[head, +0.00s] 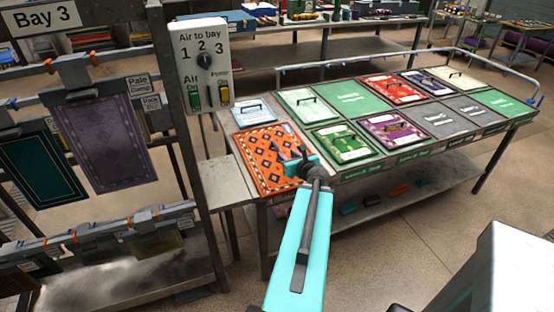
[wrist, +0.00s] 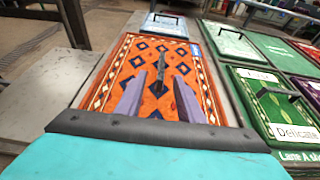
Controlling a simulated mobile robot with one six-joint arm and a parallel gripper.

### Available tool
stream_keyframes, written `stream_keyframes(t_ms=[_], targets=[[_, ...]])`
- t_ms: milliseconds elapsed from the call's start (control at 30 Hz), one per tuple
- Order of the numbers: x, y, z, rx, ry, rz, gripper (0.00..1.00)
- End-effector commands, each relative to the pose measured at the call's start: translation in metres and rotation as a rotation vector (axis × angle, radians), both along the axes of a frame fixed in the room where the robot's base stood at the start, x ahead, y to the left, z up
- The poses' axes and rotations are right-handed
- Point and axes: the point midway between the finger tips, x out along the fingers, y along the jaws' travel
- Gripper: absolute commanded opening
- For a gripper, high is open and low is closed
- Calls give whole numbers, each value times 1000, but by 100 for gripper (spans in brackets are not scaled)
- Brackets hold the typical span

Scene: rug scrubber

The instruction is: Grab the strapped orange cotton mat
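The orange mat (head: 266,160) with dark blue diamonds and a cream border lies flat at the near left end of the table. In the wrist view the mat (wrist: 130,68) fills the middle, with a dark strap (wrist: 160,66) standing up along its centre. My gripper (head: 298,158) is over the mat's right part. In the wrist view its two purple fingers (wrist: 160,90) are apart, pointing at the mat, with the strap showing in the gap between them. I cannot tell whether the fingertips touch the mat. The gripper holds nothing.
A green mat marked Delicate (wrist: 285,105) lies right of the orange mat, and a pale blue one (head: 253,112) lies behind it. A rack with hanging mats (head: 105,140) and a control box (head: 203,65) stand at the left. A rail runs behind the table.

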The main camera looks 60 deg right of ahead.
Motion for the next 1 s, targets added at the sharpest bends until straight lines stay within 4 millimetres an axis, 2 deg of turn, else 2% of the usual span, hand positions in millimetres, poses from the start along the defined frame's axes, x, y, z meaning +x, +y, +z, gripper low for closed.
stream_keyframes(t_ms=[1000], targets=[[14, -12, -10, -3, 0, -3, 34]])
